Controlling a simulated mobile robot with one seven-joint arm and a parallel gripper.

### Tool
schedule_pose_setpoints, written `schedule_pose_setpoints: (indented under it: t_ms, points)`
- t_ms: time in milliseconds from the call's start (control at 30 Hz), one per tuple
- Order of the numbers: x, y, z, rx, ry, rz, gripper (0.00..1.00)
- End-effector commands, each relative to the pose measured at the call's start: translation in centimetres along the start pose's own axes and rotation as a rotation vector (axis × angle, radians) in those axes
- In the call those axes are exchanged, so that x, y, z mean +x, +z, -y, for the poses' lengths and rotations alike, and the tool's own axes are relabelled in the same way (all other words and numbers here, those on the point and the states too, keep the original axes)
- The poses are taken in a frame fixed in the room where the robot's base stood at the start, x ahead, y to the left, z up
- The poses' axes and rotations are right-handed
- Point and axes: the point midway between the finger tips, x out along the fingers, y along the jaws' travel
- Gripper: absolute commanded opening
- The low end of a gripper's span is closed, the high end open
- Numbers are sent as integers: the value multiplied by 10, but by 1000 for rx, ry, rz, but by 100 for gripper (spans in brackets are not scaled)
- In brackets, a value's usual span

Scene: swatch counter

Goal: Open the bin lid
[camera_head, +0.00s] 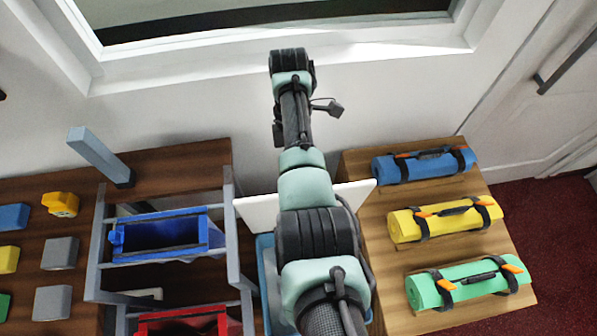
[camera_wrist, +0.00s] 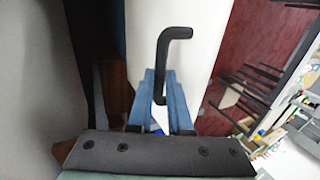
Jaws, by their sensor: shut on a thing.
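The white bin lid (camera_head: 256,211) shows on both sides of my arm in the head view, at the far end of the blue bin (camera_head: 266,262). It looks raised and tilted, but my arm hides its middle and most of the bin. In the wrist view the lid (camera_wrist: 200,38) is a pale panel with a black bent handle (camera_wrist: 177,34). The two blue fingers of my gripper (camera_wrist: 160,82) are shut on this handle. My gripper is hidden behind my arm in the head view.
A wooden table (camera_head: 385,300) with blue, yellow and green rolls (camera_head: 445,222) stands close at right. At left, a grey rack holds a blue tray (camera_head: 165,212) and a red tray (camera_head: 190,318). A grey post (camera_head: 98,155) rises behind it. A window wall is behind.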

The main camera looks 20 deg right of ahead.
Motion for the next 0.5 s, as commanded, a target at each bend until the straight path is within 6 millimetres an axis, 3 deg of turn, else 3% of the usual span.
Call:
schedule_pose_setpoints:
  t_ms: [33,233,267,400,500]
  points:
    - [8,0,1,2,-9,-1,0]
    - [8,0,1,1,-9,-1,0]
    - [8,0,1,1,-9,-1,19]
    - [6,0,1,1,-7,-1,44]
    - [5,0,1,0,-6,-1,47]
